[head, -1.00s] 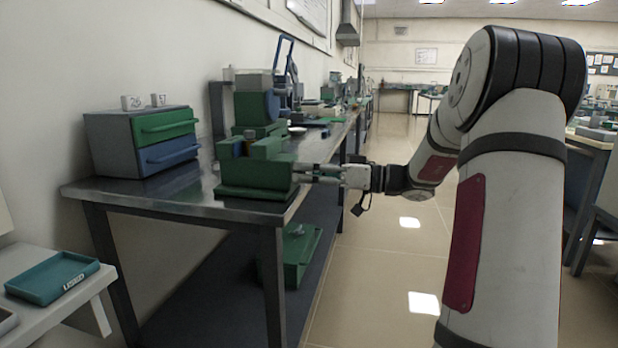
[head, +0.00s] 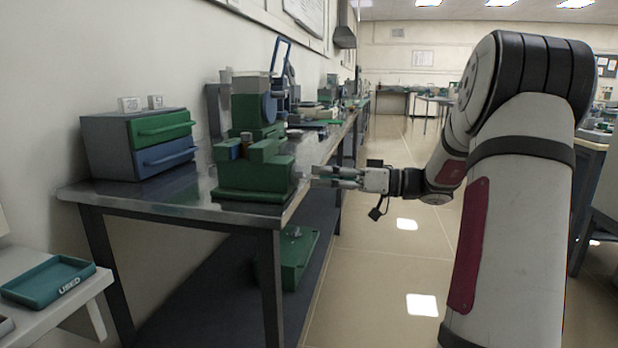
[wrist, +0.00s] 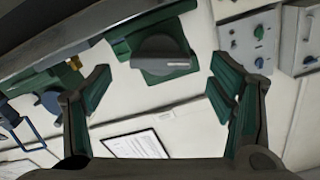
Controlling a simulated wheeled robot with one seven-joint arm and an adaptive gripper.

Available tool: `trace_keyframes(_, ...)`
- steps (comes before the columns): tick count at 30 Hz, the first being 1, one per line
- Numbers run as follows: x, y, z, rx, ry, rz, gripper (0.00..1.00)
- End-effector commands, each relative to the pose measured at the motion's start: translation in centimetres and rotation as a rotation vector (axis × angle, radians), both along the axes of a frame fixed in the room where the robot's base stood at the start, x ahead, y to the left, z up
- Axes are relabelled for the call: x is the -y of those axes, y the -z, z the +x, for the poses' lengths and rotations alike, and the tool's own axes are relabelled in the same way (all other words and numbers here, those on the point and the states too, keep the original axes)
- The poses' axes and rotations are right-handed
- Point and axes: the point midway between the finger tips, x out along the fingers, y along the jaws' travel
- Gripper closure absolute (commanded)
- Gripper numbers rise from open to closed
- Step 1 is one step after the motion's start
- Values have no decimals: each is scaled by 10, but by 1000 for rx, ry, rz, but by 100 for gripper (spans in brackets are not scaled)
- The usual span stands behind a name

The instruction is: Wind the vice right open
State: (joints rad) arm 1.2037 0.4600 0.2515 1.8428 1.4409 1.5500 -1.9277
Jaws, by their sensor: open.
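The green vice (head: 255,178) stands near the front edge of the steel bench in the head view. In the wrist view my two fingers (wrist: 164,88) are spread wide. A dark rounded part on a green block (wrist: 165,62) shows beyond and between them; I cannot tell for sure that it belongs to the vice. The vice's handle is not clear in the head view.
A grey cabinet with green and blue drawers (head: 140,145) stands left of the vice. A green machine (head: 252,108) stands behind it. The steel bench (head: 180,215) has a lower shelf. A teal tray (head: 48,282) sits at lower left. The floor right of the bench is clear.

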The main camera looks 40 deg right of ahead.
Motion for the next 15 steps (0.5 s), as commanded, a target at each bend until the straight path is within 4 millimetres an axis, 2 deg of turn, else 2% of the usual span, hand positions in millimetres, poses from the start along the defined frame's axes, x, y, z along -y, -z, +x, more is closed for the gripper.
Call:
trace_keyframes(3,17,0,-21,0,4,0,23)
trace_keyframes(7,31,1,-39,-1,3,1,23)
trace_keyframes(15,46,0,-59,-1,0,1,23)
